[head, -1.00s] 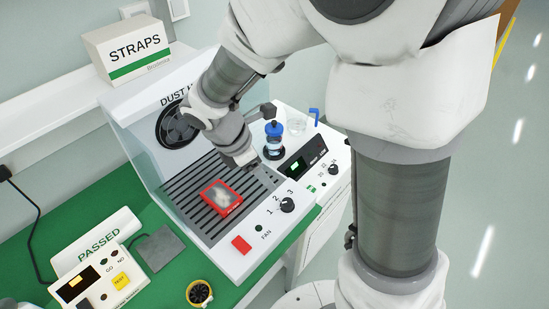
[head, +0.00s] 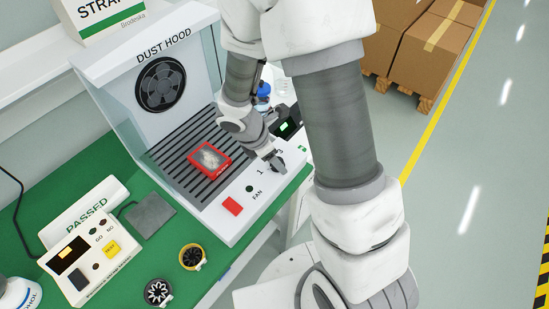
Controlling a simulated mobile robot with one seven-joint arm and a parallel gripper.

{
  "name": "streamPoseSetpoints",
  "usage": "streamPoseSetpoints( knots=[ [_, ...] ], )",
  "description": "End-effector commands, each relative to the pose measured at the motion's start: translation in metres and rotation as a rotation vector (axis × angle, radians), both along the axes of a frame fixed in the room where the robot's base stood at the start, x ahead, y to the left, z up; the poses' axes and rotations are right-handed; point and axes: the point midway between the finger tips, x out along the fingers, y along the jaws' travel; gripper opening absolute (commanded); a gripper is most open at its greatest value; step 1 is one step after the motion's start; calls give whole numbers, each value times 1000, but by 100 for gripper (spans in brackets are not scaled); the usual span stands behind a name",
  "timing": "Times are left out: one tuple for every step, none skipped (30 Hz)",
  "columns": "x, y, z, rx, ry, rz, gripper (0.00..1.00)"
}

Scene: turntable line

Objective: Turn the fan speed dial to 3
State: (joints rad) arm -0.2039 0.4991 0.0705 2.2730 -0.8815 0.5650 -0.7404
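The dust hood (head: 180,60) stands on the green bench with its front control panel facing me. The fan speed dial is hidden behind my gripper (head: 275,163) at the panel's front right. The printed 1 and part of the 3 show beside the gripper, and the 2 is covered. My gripper points down at the dial's place. I cannot tell whether its fingers touch the dial or how far apart they are. The dial's setting cannot be seen.
A red-framed tray with grey fluff (head: 209,158) lies on the slatted grille. A red button (head: 232,206) is on the panel's left. Cardboard boxes (head: 435,50) stand behind at right.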

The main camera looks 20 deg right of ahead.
Motion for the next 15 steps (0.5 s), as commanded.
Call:
streamPoseSetpoints(
  knots=[
    [0,0,0,0,0,0,70],
    [0,0,0,0,0,0,70],
    [0,0,0,0,0,0,70],
    [0,0,0,0,0,0,70],
    [0,0,0,0,0,0,70],
    [0,0,0,0,0,0,67],
    [0,0,0,0,0,0,62],
    [0,0,0,0,0,0,56],
    [0,0,0,0,0,0,49],
    [0,0,0,0,0,0,44],
    [0,0,0,0,0,0,38],
    [0,0,0,0,0,0,31],
    [0,0,0,0,0,0,26],
    [0,0,0,0,0,0,20],
    [0,0,0,0,0,0,13]
  ],
)
